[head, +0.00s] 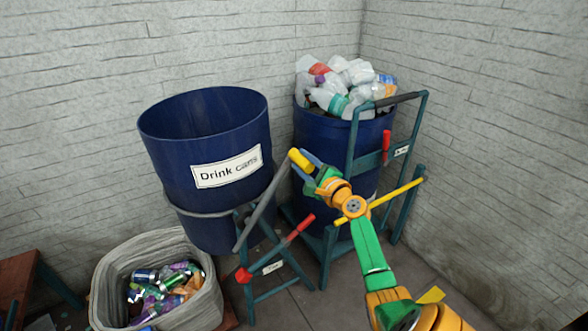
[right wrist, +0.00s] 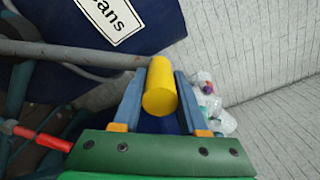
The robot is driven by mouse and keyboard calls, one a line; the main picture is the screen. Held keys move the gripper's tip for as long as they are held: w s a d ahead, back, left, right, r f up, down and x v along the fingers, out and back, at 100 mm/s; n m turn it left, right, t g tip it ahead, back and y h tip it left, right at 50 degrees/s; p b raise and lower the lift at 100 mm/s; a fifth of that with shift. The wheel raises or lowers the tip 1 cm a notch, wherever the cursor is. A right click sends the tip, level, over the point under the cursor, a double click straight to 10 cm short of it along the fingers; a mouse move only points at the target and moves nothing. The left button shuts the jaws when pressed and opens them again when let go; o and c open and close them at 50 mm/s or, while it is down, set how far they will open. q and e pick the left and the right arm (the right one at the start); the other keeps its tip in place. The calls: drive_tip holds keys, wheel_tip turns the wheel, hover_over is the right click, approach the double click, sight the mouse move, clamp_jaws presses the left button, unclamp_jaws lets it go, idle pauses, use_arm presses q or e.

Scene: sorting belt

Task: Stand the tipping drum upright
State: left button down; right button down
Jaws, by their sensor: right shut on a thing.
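The tipping drum (head: 165,160) is a blue, open-topped drum labelled "Drink Cans". It sits tilted in a grey ring on a teal frame (head: 251,296), and its inside looks empty. A grey lever (head: 262,208) slants up beside it to a yellow grip (head: 296,157). My right gripper (head: 307,164) is shut on this grip. In the right wrist view the yellow grip (right wrist: 159,98) lies between the blue fingers, with the grey lever (right wrist: 80,55) running off to the left. A red-handled bar (head: 299,229) sits low on the frame. My left gripper is not in view.
A grey bin (head: 112,261) of crushed cans stands front left of the drum. A second blue drum (head: 316,128), full of plastic bottles, stands behind right in its own teal frame with a yellow-ended lever (head: 404,190). Pale brick walls close the back and right.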

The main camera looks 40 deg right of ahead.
drive_tip(key=shift+s+d+f, duration=0.15)
drive_tip(key=shift+d+f, duration=0.15)
drive_tip(key=shift+d, duration=0.15)
drive_tip(key=c, duration=0.8)
unclamp_jaws()
drive_tip(key=o, duration=0.4)
drive_tip(key=shift+d+f, duration=0.1)
drive_tip(key=shift+c, duration=0.2)
drive_tip(key=shift+d, duration=0.1)
drive_tip(key=shift+s+a, duration=0.2)
drive_tip(key=shift+s, duration=0.05)
drive_tip(key=v, duration=0.6)
drive_tip(key=shift+s, duration=0.35)
